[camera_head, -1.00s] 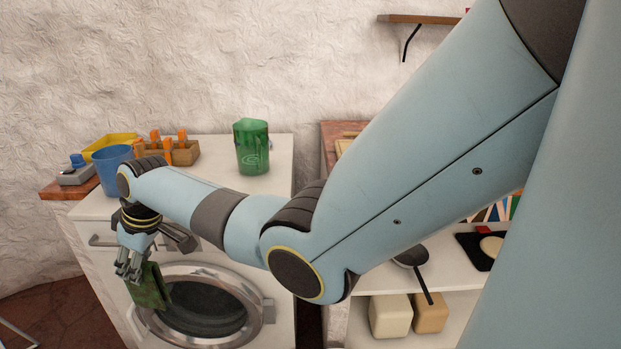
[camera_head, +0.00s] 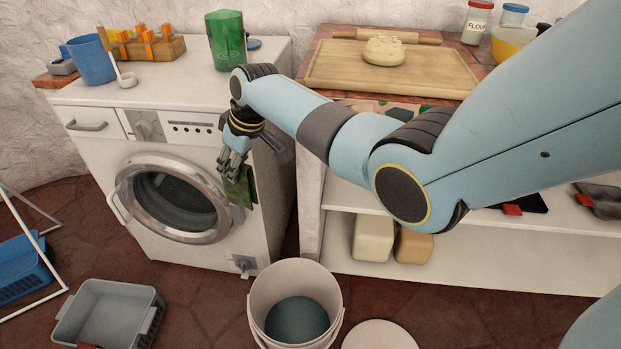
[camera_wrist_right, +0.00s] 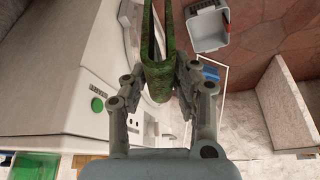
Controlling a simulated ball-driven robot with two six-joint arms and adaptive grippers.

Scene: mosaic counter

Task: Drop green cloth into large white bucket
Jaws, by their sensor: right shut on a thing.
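The green cloth (camera_head: 241,190) hangs from my right gripper (camera_head: 232,165) in front of the washing machine's right side. In the right wrist view the cloth (camera_wrist_right: 158,75) is folded between the two fingers of the right gripper (camera_wrist_right: 160,92), which are shut on it. The large white bucket (camera_head: 258,296) stands on the floor, lower and a little to the right of the cloth in the head view. Its top is open and its inside looks bluish. My left gripper is in neither view.
The washing machine (camera_head: 95,165) stands behind the gripper. A grey basket (camera_head: 90,312) is on the floor at left. A white round lid (camera_head: 378,336) lies right of the bucket. A shelf unit (camera_head: 470,262) is at right. A green pitcher (camera_head: 226,42) stands on the machine.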

